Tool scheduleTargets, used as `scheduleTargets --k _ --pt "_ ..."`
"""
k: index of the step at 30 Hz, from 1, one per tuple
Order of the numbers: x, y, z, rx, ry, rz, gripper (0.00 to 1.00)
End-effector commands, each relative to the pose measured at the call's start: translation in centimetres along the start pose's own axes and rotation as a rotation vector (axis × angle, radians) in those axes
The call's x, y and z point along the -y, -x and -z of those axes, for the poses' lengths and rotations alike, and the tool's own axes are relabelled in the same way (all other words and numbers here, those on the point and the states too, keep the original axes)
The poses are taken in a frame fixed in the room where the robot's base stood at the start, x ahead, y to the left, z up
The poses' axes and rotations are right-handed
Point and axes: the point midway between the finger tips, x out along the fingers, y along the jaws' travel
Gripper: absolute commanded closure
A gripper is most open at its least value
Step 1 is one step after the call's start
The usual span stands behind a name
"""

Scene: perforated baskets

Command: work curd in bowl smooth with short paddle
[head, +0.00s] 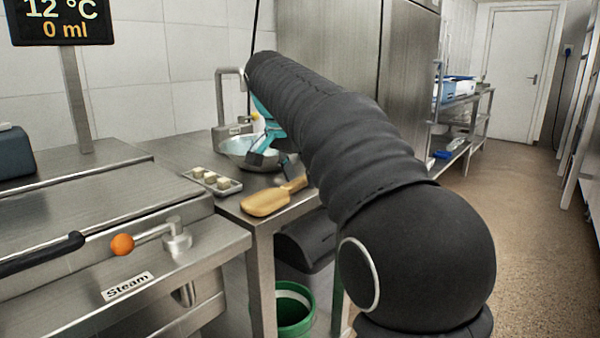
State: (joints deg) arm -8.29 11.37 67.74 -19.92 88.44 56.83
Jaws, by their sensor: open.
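A metal bowl (238,156) stands on the steel table beside the tap, partly hidden by my gripper. What lies inside it is too small to make out. A short wooden paddle (267,201) lies flat near the table's front edge, its handle pointing right toward my arm. My gripper (271,160), teal with dark fingertips, is open at the bowl's right side, beyond the paddle. My arm hides part of it, and I cannot tell whether it touches the bowl.
A small tray (236,188) with several pale cubes sits left of the paddle. A tap (221,95) rises behind the bowl. At left stands a steel vat marked Steam with an orange-knobbed lever (122,244). A green bucket (293,312) is below the table. The right-hand floor is clear.

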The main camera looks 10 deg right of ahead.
Motion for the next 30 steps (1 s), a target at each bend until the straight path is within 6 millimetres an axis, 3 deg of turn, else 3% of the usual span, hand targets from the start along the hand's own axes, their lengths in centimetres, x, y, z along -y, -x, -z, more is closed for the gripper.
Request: scheduleTargets --k 7,21,30 --pt "0.1 1.7 0.1 -0.001 0.0 0.002 0.49" --pt "0.2 9.6 0.1 -0.002 0.0 0.002 0.49" --pt "0.1 11.8 0.0 -0.001 0.001 0.001 0.49"
